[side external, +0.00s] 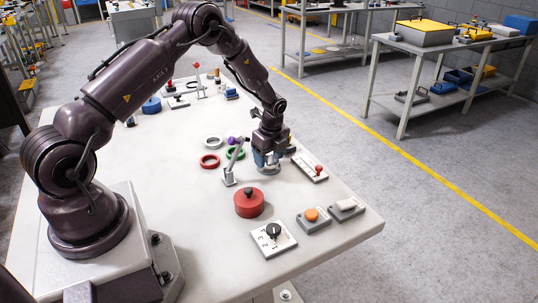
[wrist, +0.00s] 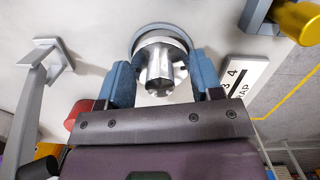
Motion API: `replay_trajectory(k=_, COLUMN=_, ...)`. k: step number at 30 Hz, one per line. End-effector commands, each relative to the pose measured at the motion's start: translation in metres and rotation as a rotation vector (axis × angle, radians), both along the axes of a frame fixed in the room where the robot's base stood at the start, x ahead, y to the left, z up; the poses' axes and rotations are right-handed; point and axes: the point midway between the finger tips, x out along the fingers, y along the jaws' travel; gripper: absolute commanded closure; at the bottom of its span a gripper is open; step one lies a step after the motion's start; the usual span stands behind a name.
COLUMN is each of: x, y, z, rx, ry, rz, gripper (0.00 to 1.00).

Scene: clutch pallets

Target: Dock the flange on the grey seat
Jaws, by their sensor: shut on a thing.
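My gripper (side external: 267,158) is low over the right part of the white table. In the wrist view its blue fingers (wrist: 163,82) are shut on the flange (wrist: 160,68), a shiny metal piece with a ribbed hub. A blue-grey ring (wrist: 143,33) shows around the flange's far side; I cannot tell whether it is a seat or the flange's own rim, nor whether the flange touches the table. In the side view only a grey sliver of the flange (side external: 266,172) shows under the fingers. A grey ring (side external: 213,142), perhaps the grey seat, lies left of my gripper and looks empty.
A red-knobbed plate (side external: 310,167) is close on the right. A red cylinder (side external: 249,204) and dial plate (side external: 273,238) are nearer the front.

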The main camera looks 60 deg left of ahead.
Motion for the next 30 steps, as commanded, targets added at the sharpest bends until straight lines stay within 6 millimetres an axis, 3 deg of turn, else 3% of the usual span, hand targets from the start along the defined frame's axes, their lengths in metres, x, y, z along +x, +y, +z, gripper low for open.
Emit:
replay_trajectory(k=18, x=0.0, y=0.0, z=-0.012, rx=0.0, ry=0.0, rz=0.0, gripper=0.74)
replay_trajectory(k=30, x=0.001, y=0.0, z=-0.005, rx=0.0, ry=-0.002, rz=0.0, gripper=0.74)
